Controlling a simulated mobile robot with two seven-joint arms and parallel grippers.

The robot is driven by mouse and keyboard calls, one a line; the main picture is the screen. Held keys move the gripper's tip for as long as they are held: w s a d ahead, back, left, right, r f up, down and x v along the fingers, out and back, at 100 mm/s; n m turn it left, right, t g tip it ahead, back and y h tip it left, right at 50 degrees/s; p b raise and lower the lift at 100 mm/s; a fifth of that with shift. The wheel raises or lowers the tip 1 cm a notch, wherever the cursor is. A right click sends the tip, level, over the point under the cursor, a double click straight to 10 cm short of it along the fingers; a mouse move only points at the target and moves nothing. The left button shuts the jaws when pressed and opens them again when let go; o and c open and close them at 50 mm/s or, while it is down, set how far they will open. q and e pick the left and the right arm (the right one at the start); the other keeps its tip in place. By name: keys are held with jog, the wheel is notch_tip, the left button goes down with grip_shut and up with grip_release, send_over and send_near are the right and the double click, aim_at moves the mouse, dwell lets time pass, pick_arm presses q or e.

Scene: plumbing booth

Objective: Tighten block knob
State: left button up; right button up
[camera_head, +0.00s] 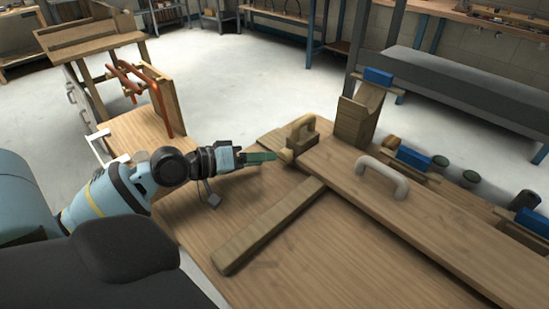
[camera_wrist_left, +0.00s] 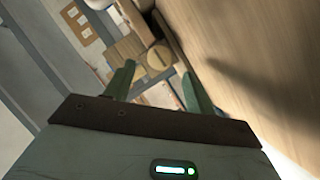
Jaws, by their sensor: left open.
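A wooden block (camera_head: 304,142) with a curved top handle sits at the far edge of the workbench, beside a raised plank. A small light wooden knob (camera_head: 286,156) is on its left side. My left gripper (camera_head: 270,157) reaches in from the left with its green fingers pointing at the knob. In the left wrist view the gripper (camera_wrist_left: 160,88) is open and empty. A round wooden knob (camera_wrist_left: 158,58) with a slot-like line shows beyond and between its fingertips, apart from them. My right gripper is in neither view.
The wooden workbench (camera_head: 290,255) carries a loose wooden bar (camera_head: 268,227) in front of the block. A grey handle (camera_head: 382,175) stands on the raised plank. A wooden holder (camera_head: 357,117) rises behind. A cart with orange clamps (camera_head: 160,108) stands left.

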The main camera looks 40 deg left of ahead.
aim_at(281, 158)
pick_arm(q)
jog(key=shift+x, duration=2.2)
jog(key=shift+c, duration=0.3)
